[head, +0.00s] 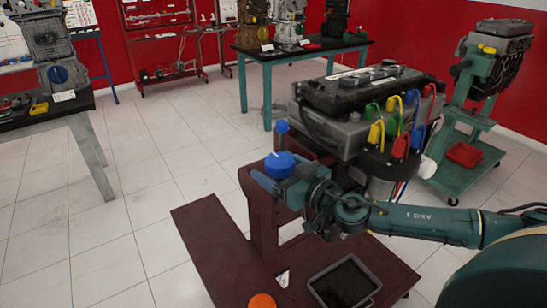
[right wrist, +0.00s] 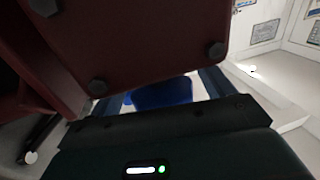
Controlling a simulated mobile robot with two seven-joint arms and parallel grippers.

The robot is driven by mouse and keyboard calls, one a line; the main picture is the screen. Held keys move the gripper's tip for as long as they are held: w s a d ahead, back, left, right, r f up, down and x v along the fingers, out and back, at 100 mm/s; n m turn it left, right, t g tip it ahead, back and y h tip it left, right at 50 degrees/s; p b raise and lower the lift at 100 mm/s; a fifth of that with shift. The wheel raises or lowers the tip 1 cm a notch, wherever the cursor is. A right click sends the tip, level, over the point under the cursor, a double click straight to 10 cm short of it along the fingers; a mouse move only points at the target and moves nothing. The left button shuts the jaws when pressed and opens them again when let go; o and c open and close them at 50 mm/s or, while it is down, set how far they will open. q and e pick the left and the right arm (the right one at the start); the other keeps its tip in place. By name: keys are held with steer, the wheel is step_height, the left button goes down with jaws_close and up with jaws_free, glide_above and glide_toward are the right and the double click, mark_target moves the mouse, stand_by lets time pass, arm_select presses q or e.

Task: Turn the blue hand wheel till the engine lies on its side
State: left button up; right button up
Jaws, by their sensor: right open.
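The engine (head: 352,133) sits on a dark red stand (head: 262,205) in the head view, upright, with its black cover on top and coloured loops along its side. In the right wrist view the blue wheel (right wrist: 163,93) lies between the two spread fingers (right wrist: 160,92), partly hidden by the gripper body. I cannot tell whether the fingers touch it. My left gripper is not in view.
A grey tray (head: 344,284) and an orange round thing (head: 262,301) are on the stand's base. Another engine stands on a green trolley (head: 450,172) at right. Tables (head: 82,112) with engines stand at left and back. The tiled floor at left is clear.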

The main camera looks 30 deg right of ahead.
steer(key=shift+w+a, duration=0.25)
steer(key=shift+w, duration=0.4)
steer(key=shift+c, duration=0.4)
steer(key=c, duration=0.9)
